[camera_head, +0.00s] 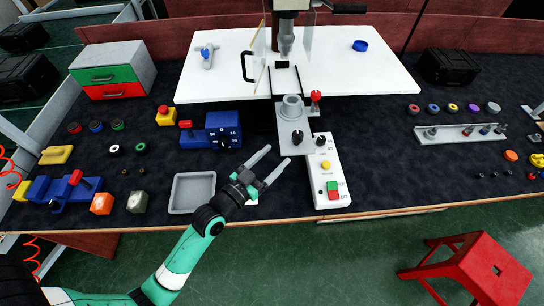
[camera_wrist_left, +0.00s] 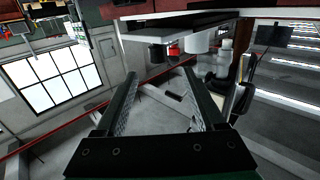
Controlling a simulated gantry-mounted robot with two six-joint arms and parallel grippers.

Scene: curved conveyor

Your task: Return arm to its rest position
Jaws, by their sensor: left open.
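My left arm comes in from the lower left in the head view. Its gripper (camera_head: 267,165) is open over the front part of the dark worktop, with nothing between its fingers. It is to the right of a grey tray (camera_head: 176,205) and left of the white control box with buttons (camera_head: 321,158). In the left wrist view, the open fingers (camera_wrist_left: 158,90) stand apart with empty space between them. My right gripper does not show in either view.
A drill press with a grey vise (camera_head: 291,108) stands at the middle. A blue device (camera_head: 222,131) is behind the gripper. Drawers (camera_head: 110,74) are at the back left. A red stool (camera_head: 470,265) stands on the floor at right.

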